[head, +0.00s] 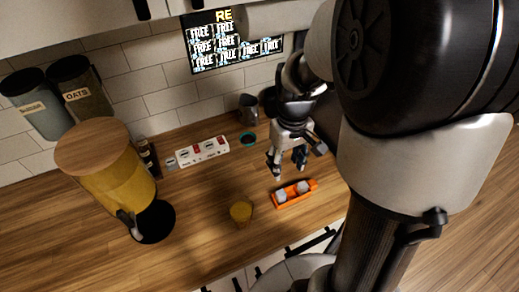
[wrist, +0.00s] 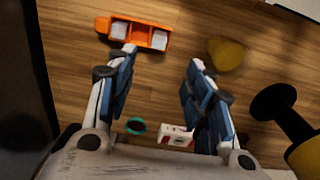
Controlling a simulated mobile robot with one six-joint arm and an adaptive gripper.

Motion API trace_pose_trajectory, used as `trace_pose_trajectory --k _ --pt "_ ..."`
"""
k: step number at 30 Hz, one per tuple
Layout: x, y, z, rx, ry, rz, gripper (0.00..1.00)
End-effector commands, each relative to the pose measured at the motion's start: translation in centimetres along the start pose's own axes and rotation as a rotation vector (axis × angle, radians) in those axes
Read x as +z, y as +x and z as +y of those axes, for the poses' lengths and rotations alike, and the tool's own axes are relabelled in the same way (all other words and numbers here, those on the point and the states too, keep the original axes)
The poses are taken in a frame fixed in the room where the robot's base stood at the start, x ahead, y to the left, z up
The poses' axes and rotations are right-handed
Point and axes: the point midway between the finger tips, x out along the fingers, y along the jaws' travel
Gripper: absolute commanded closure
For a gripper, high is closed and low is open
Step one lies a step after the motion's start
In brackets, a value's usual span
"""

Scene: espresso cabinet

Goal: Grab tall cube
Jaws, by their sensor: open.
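An orange truck-shaped tray (head: 297,200) lies on the wooden counter near its front edge; it also shows in the wrist view (wrist: 102,25). It holds two pale grey cubes, one toward the left (head: 281,196) and one toward the right (head: 303,187). Both cubes also show in the wrist view, (wrist: 119,28) and (wrist: 159,39). I cannot tell which is the taller. My gripper (head: 287,168) is open and empty, pointing down above the counter, behind the tray. In the wrist view its fingertips (wrist: 163,60) are apart, with bare wood between them.
A large yellow dispenser with a wooden lid (head: 105,175) stands at the left. A white box with red marks (head: 203,151), a small teal-rimmed cup (head: 248,139) and a metal pitcher (head: 248,108) stand near the wall.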

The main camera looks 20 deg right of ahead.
Motion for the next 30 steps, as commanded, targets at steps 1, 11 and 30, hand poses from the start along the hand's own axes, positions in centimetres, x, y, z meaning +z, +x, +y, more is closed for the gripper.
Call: trace_pose_trajectory --k 1,11,30 --pt "0.2 1.6 -0.1 -0.002 0.000 -0.007 0.53" --pt "0.1 8.4 -0.1 -0.001 0.000 -0.004 0.53" --pt "-0.2 15.1 0.0 -0.001 0.000 -0.004 0.53"
